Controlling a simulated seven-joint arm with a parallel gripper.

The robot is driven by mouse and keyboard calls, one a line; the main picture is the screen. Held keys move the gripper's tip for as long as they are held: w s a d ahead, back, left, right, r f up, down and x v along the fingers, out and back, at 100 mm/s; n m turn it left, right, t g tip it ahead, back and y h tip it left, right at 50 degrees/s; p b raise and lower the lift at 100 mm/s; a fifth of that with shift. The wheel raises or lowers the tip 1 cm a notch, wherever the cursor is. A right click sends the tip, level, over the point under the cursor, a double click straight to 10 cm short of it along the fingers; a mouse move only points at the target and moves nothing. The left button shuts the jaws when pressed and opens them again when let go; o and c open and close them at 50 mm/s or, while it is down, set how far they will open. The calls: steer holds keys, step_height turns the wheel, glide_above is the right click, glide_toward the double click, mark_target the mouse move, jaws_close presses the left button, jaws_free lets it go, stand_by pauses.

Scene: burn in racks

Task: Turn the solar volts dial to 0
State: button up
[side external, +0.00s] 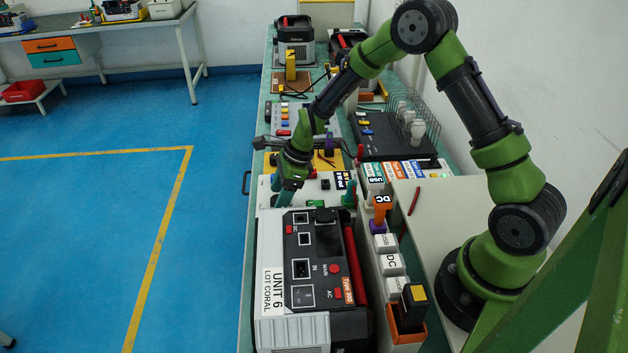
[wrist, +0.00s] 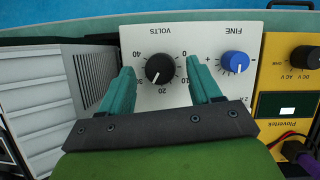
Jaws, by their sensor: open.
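The solar volts dial (wrist: 160,69) is a round black knob on a white panel (wrist: 205,38) in the wrist view. Its printing appears upside down, with numbers from 0 at right round to 40 at left. Its white pointer mark faces the lower left, roughly between 20 and 30. My gripper (wrist: 161,72) is open, with one teal finger on each side of the dial and visible gaps between. In the side external view my gripper (side external: 287,190) points down over the left part of the white panel (side external: 318,190). The dial cannot be made out there.
A blue FINE knob (wrist: 235,62) stands right of the right finger. A yellow meter (wrist: 285,72) with a black knob lies farther right. A grey vented unit (wrist: 45,90) borders the panel on the left. The UNIT 6 power box (side external: 300,280) stands in front in the side external view.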

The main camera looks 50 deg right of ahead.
steer(key=shift+w+a+f, duration=0.15)
steer(key=shift+f, duration=0.25)
steer(key=c, duration=1)
